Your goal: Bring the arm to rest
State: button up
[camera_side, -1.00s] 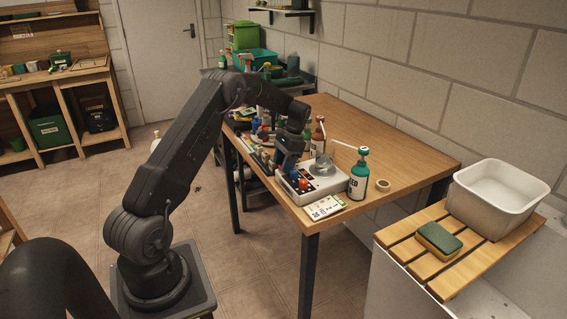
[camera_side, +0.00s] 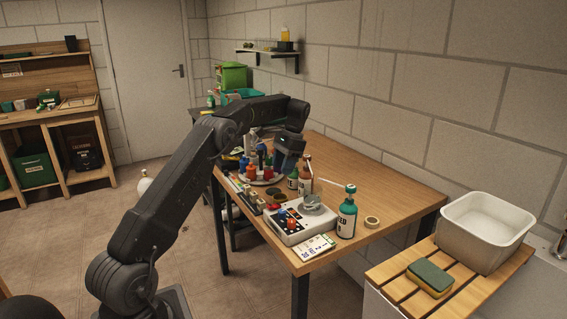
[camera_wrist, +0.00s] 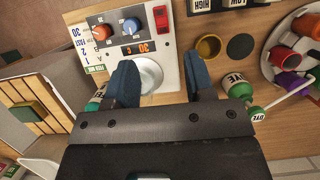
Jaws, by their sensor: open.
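My gripper (camera_side: 286,163) hangs from my bent arm above the left part of the wooden table, clear of the things below it. In the wrist view its two blue fingers (camera_wrist: 163,78) stand wide apart with nothing held between them. Below and ahead of the fingers is a white device (camera_wrist: 130,45) with a red knob, a blue knob and a small display. Its round metal top lies partly between the fingers in that view. The same device (camera_side: 287,230) stands near the table's front edge in the side view, apart from my gripper.
A green-capped bottle (camera_side: 347,214) and a tape ring (camera_side: 372,222) stand right of the device. The table's right part (camera_side: 400,190) is mostly clear.

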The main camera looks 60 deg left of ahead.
jog(key=shift+w+r, duration=0.15)
jog(key=shift+r, duration=0.25)
jog(key=s+d+r+t+y, duration=0.1)
jog(key=s+d+r+t, duration=0.15)
jog(key=d+r, duration=0.5)
jog(key=s+d+r+t, duration=0.2)
jog(key=s+d+r, duration=0.25)
jog(key=d, duration=0.65)
jog(key=s+d+f+t, duration=0.2)
jog(key=s+d, duration=0.5)
jog(key=s, duration=0.3)
jog(key=s+d+f+t+h, duration=0.1)
jog(key=s+d+f+t, duration=0.1)
jog(key=s+d, duration=0.5)
jog(key=s+t, duration=0.1)
jog(key=s, duration=0.2)
jog(key=shift+d+f, duration=0.2)
jog(key=shift+f, duration=0.05)
jog(key=shift+o, duration=0.4)
